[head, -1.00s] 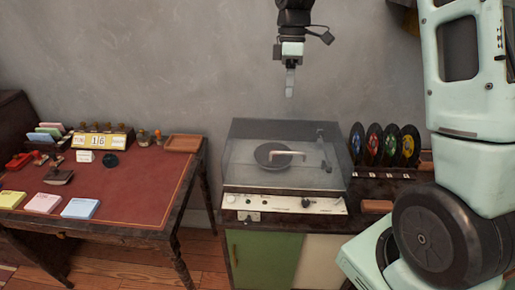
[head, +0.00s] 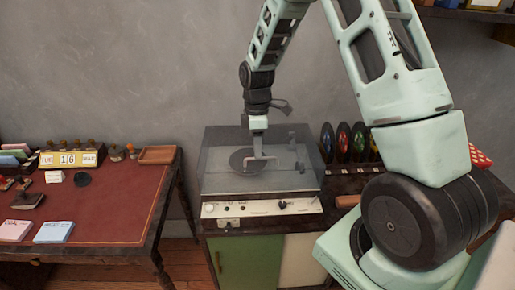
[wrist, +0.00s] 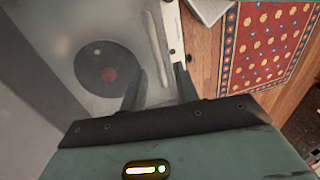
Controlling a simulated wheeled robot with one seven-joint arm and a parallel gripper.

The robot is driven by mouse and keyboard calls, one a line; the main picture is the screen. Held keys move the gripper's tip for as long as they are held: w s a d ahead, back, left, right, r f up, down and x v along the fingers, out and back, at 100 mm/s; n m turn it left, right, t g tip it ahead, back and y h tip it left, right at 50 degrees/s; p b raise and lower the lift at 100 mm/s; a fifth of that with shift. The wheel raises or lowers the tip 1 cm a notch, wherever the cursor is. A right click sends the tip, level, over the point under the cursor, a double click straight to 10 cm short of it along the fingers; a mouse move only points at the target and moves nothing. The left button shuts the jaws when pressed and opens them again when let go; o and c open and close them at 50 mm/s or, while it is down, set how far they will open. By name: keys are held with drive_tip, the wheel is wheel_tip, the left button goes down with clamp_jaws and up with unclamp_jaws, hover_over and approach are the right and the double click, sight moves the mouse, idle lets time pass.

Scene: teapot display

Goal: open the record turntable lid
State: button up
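The record turntable (head: 262,208) stands on a cabinet, with its smoky clear lid (head: 218,178) down over a dark record (head: 242,160). My gripper (head: 258,157) points downward in front of or above the lid in the head view; contact cannot be told. In the wrist view my gripper (wrist: 160,85) has its two dark fingers spread apart with nothing seen between them. The left finger lies over the lid (wrist: 112,25), and the right finger is near the pale front edge (wrist: 173,35). The record also shows there (wrist: 100,60).
Several coloured records (head: 343,142) stand in a rack right of the turntable. A desk (head: 120,205) with cards, a calendar (head: 68,159) and a wooden tray (head: 157,155) is on the left. A patterned rug (wrist: 265,45) and wood floor lie before the cabinet.

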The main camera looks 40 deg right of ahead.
drive_tip(key=shift+s+a+f, duration=0.1)
drive_tip(key=shift+s+f, duration=0.05)
drive_tip(key=shift+f, duration=0.55)
clamp_jaws()
drive_tip(key=shift+r, duration=0.1)
